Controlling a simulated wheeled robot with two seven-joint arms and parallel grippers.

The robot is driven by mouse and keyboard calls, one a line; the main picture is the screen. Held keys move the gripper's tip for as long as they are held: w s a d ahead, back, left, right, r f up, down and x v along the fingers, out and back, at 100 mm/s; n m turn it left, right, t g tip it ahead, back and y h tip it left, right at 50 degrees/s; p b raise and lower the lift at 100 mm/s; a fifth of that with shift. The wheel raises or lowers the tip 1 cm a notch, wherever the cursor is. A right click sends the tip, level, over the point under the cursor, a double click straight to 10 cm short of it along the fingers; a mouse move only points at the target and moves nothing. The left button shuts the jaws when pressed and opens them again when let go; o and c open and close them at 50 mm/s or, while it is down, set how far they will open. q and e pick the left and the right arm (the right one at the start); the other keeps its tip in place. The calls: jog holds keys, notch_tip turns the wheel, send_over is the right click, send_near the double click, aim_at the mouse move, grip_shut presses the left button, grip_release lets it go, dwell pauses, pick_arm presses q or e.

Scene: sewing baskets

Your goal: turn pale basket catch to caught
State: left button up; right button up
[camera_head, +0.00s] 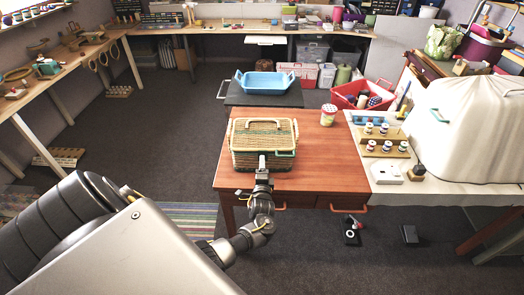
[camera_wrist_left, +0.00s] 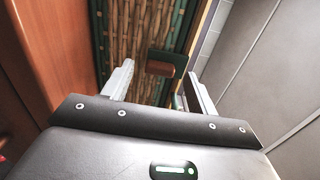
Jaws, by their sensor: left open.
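The pale woven basket (camera_head: 250,160), with a lid and a handle on top, sits on the reddish wooden table. My left gripper (camera_head: 262,158) is at the basket's near side, in front of its wall. In the left wrist view the wicker wall (camera_wrist_left: 130,35) fills the upper middle. A small brown block (camera_wrist_left: 159,68) on a dark green piece, apparently the catch, shows between the two open fingers of the left gripper (camera_wrist_left: 159,75). The fingers look apart from the block; contact cannot be told. The catch is hidden behind the gripper in the head view. My right gripper is not in view.
The reddish table (camera_head: 320,170) has free room right of the basket. A white cup with red marks (camera_head: 328,115) stands at its right back. A blue tray (camera_head: 266,83) stands on a dark surface behind. A thread rack (camera_head: 384,140) and a white cover (camera_head: 455,130) are at right.

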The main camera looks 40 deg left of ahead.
pick_arm(q)
jog(key=v, duration=0.9)
jog(key=shift+b, duration=0.3)
jog(key=d+f+n+h, duration=0.4)
jog(key=f+h, duration=0.1)
jog(key=f, duration=0.5)
jog(key=s+d+f+n+g+h, duration=0.1)
jog(key=s+d+f+g+h, duration=0.15)
jog(key=s+f, duration=0.45)
jog(key=s+d+f+n+g+h, duration=0.1)
jog(key=s+d+f+g, duration=0.2)
jog(key=f, duration=0.7)
jog(key=s+f+g+h, duration=0.1)
jog(key=s+f, duration=0.3)
jog(key=s, duration=0.7)
jog(key=s+d+f+n+g+h+b, duration=0.1)
jog(key=s+f+g, duration=0.3)
jog(key=s, duration=0.8)
jog(key=s+f+n+g+h, duration=0.1)
jog(key=s+f+g, duration=0.1)
jog(key=s+f, duration=0.4)
jog(key=s, duration=0.5)
jog(key=shift+s+d+f+b, duration=0.25)
jog(key=shift+s+d+b, duration=0.05)
jog(key=shift+d, duration=0.05)
